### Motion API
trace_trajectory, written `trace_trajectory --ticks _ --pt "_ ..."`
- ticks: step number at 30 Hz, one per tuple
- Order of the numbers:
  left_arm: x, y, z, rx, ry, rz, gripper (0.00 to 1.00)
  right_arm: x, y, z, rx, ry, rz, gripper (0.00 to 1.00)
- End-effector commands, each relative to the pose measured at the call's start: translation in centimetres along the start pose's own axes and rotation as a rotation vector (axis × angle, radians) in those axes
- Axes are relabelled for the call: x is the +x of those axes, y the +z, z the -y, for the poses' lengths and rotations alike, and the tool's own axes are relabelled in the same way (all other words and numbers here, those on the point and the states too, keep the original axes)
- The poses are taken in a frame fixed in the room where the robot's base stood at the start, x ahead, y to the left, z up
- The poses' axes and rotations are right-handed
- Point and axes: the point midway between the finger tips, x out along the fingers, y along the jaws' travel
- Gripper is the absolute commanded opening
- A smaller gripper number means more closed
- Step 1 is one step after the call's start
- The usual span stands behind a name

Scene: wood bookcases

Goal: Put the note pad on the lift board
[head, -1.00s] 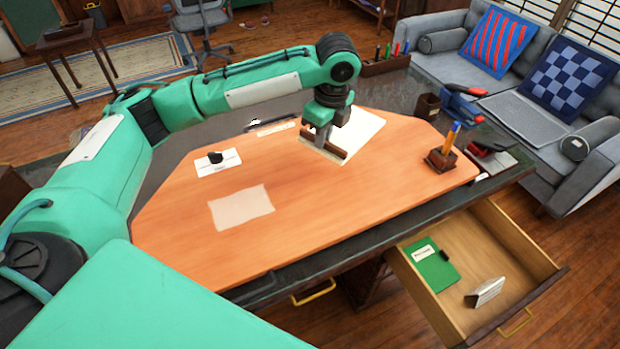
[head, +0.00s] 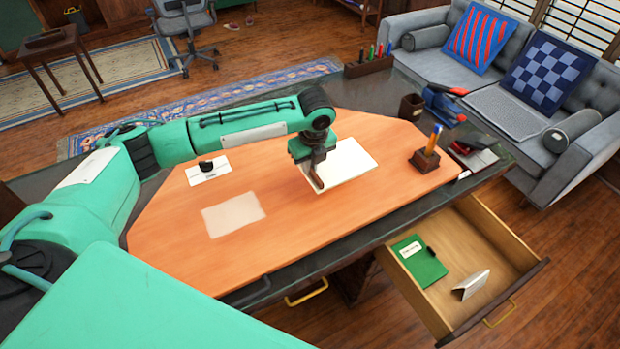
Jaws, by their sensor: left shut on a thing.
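A white note pad (head: 347,166) is in the head view, over the far middle part of the orange board (head: 290,235) on the dark desk. I take this orange board to be the lift board. My left gripper (head: 316,184) comes down at the pad's left side and is shut on it. The fingers hide part of the pad's left edge. I cannot tell whether the pad touches the board or hangs just above it. My right gripper is not in view.
A pale sheet (head: 234,214) and a white card (head: 208,171) with a black object lie on the board. A pencil holder (head: 425,160) stands at its right end. An open drawer (head: 480,255) juts out at front right, holding a green notebook (head: 419,262).

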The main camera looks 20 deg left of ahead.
Motion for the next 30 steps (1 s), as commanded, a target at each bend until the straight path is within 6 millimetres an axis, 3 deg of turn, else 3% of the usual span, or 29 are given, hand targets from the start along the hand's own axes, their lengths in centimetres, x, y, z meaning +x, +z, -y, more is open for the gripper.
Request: trace_trajectory --ticks 17,28,29,30 --pt "6.7 -0.9 0.0 0.001 0.000 0.000 0.00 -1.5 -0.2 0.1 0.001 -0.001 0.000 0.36" --pt "7.2 -0.9 0.0 0.001 -0.001 0.001 0.00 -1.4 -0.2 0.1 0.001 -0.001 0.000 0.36" --pt "7.3 -0.9 0.0 0.001 -0.001 0.001 0.14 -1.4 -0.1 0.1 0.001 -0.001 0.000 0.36" --pt "7.2 -0.9 0.0 0.001 -0.001 0.001 0.22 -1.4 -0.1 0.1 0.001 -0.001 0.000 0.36"
